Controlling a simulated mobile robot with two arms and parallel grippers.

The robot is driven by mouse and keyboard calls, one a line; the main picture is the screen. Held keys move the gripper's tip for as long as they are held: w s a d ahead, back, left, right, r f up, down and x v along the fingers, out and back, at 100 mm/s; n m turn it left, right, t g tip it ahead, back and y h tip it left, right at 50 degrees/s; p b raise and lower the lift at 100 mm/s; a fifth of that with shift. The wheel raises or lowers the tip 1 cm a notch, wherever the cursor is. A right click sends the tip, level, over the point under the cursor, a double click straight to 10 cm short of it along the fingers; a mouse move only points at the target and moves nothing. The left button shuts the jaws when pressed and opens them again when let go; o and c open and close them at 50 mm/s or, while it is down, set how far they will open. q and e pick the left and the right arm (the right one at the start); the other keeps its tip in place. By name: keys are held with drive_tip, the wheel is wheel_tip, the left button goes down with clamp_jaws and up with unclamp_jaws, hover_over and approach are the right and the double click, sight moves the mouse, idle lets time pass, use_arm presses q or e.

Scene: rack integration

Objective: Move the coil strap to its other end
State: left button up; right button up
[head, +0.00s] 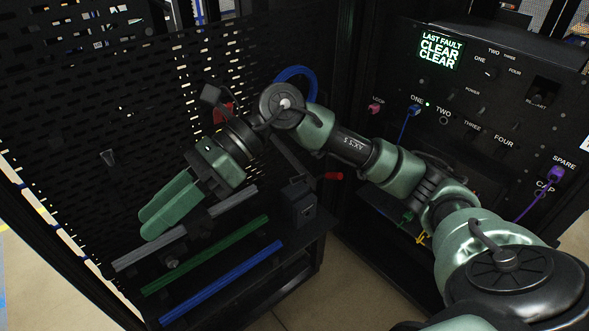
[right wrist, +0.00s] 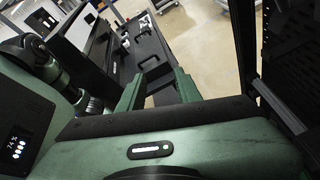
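A blue coiled loop (head: 297,72), perhaps the coil of the task, hangs against the perforated panel, partly hidden behind my right arm. No strap on it can be told apart. A small red piece (head: 224,111) shows beside my right wrist, also partly hidden. My right gripper (head: 146,226) is left of and below the coil, above the shelf with coloured bars. Its two green fingers are apart with nothing between them; they also show in the right wrist view (right wrist: 155,92). My left gripper is in neither view.
A perforated black panel (head: 70,125) stands at the left. Grey, green (head: 205,255) and blue (head: 222,284) bars lie on the low shelf. A control panel (head: 460,95) at the right has a blue plug (head: 414,110) and a purple plug (head: 555,174). A red handle (head: 334,176) sticks out near my arm.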

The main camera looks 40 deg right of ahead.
drive_tip(key=d+f+n+t+h, duration=0.25)
drive_tip(key=d+h, duration=0.55)
drive_tip(key=d, duration=0.4)
drive_tip(key=h, duration=0.6)
approach(294, 179)
drive_tip(key=shift+t, duration=0.35)
drive_tip(key=shift+w+f, duration=0.25)
drive_tip(key=shift+f, duration=1.75)
drive_tip(key=shift+w+f, duration=0.2)
drive_tip(key=shift+f, duration=1.75)
drive_tip(key=shift+m, duration=0.25)
clamp_jaws()
